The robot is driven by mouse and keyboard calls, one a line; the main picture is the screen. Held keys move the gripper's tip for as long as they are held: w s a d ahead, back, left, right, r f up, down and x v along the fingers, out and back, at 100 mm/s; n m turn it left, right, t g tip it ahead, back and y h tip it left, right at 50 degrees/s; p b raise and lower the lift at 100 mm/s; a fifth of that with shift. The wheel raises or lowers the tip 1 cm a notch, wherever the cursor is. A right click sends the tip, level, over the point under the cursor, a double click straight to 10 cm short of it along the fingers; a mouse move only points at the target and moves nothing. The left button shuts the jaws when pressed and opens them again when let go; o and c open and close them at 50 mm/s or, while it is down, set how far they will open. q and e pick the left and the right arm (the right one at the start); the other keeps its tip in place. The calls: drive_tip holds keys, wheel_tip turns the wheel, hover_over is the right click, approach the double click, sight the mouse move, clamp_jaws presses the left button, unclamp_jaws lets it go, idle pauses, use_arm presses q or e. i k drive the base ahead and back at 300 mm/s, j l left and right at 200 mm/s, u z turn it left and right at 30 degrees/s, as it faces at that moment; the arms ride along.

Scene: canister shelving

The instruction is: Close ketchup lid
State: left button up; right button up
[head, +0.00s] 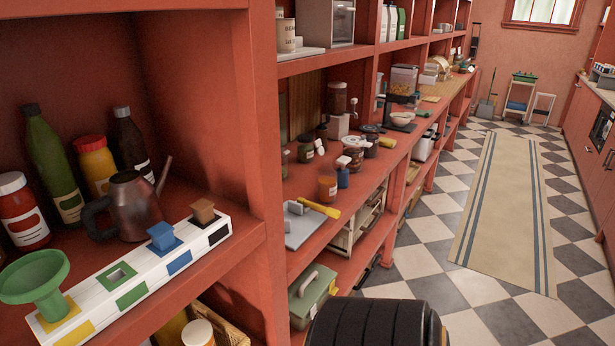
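A red bottle with a white cap and a round label, which looks like the ketchup (24,215), stands upright on the shelf at the far left. Its white lid (11,183) sits on top of the bottle; I cannot tell whether it is fully closed. The left side of the bottle is close to the picture edge. Neither of my grippers is in view.
A green bottle (52,165), yellow red-capped bottle (95,164), dark bottle (129,142) and dark kettle (130,207) crowd beside the red bottle. A white block board (95,300) with a green funnel (36,277) lies along the shelf's front.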

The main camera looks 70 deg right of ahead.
sight(318, 144)
drive_tip(key=z, duration=2.4)
drive_tip(key=i+l+u, duration=0.1)
drive_tip(key=u, duration=0.3)
drive_tip(key=i+l+u, duration=0.15)
drive_tip(key=u, duration=0.25)
drive_tip(key=i+l+u, duration=0.1)
drive_tip(key=l, duration=0.3)
drive_tip(key=i+l+u, duration=0.15)
drive_tip(key=l, duration=0.25)
drive_tip(key=i+l+u, duration=0.1)
drive_tip(key=i+l, duration=0.15)
drive_tip(key=l, duration=0.2)
drive_tip(key=i+l+u, duration=0.1)
drive_tip(key=l, duration=0.35)
drive_tip(key=i+l+u, duration=0.15)
drive_tip(key=l, duration=0.3)
